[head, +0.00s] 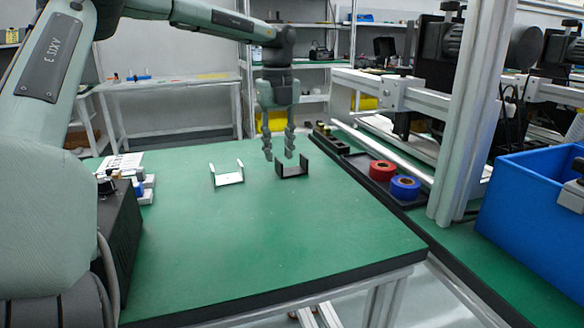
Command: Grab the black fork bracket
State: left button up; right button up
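The black fork bracket (293,172) stands on the green table (250,240), near its far right part, with its two prongs pointing up. My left gripper (279,155) points down just above and slightly left of it. Its two fingers are apart with nothing seen between them. The right fingertip overlaps the bracket in the picture; I cannot tell whether they touch. My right gripper is out of view.
A white fork bracket (228,179) stands left of the black one. A blue crate (530,215) is far right. The table's front is clear.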

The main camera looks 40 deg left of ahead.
aim_at(279, 160)
pick_arm(q)
notch_tip(279, 160, down, 3)
jog(key=shift+f, duration=0.2)
grip_shut()
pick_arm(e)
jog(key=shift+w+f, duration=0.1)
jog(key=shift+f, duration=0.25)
pick_arm(q)
jog(key=shift+r, duration=0.15)
